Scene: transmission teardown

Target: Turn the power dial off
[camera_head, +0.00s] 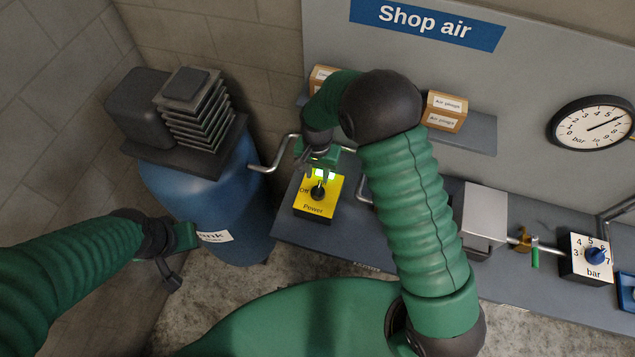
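The power dial (317,194) is a small dark knob on a yellow plate (313,208) marked "Off" and "Power", on the grey bench left of centre. A bright green-yellow glow shows just above the knob. My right gripper (319,174) reaches down over the plate from behind, with its fingertips at or just above the knob; I cannot tell whether they touch it. The dial's pointer direction and part of its markings are hidden by the gripper. My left gripper (184,240) is at lower left, in front of the blue tank, away from the dial; its fingers show poorly.
A blue tank (190,190) with a finned compressor (197,105) stands at left. A bent metal pipe (270,160) runs from it towards the bench. Air gauge boxes (445,112) sit on a shelf. A pressure gauge (592,123) and a blue regulator knob (595,256) are at right.

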